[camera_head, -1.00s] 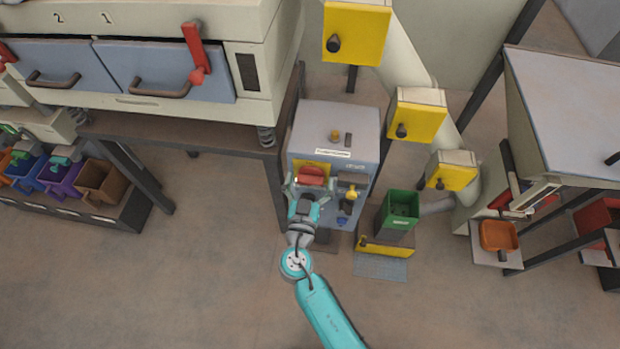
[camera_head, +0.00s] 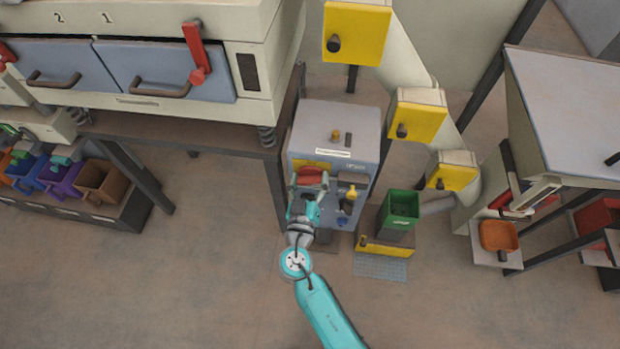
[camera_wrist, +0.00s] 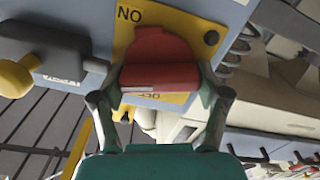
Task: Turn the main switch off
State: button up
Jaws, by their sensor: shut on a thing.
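The main switch appears to be the red handle (camera_head: 311,176) on a yellow plate on the front of the grey cabinet (camera_head: 334,122). My gripper (camera_head: 309,185) is at the cabinet's front, shut on the red handle. In the wrist view the red handle (camera_wrist: 160,65) sits between my two fingers (camera_wrist: 160,98). The yellow plate (camera_wrist: 178,22) behind it shows the letters "NO" at the top; in this view the lettering below is partly hidden by the handle.
Right of the handle on the cabinet front is a yellow-and-black control (camera_head: 348,198). A green bin (camera_head: 403,205) stands right of the cabinet. The oven-like machine's table (camera_head: 190,133) is close on the left. The floor in front is clear.

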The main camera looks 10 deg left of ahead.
jog(key=n, duration=0.7)
jog(key=shift+a, duration=0.15)
jog(key=n, duration=0.7)
jog(key=shift+f, duration=0.2)
dwell(0.3)
jog(key=o, duration=1.2)
jog(key=shift+c, duration=0.2)
jog(key=s, duration=1.2)
jog(key=shift+a, duration=0.25)
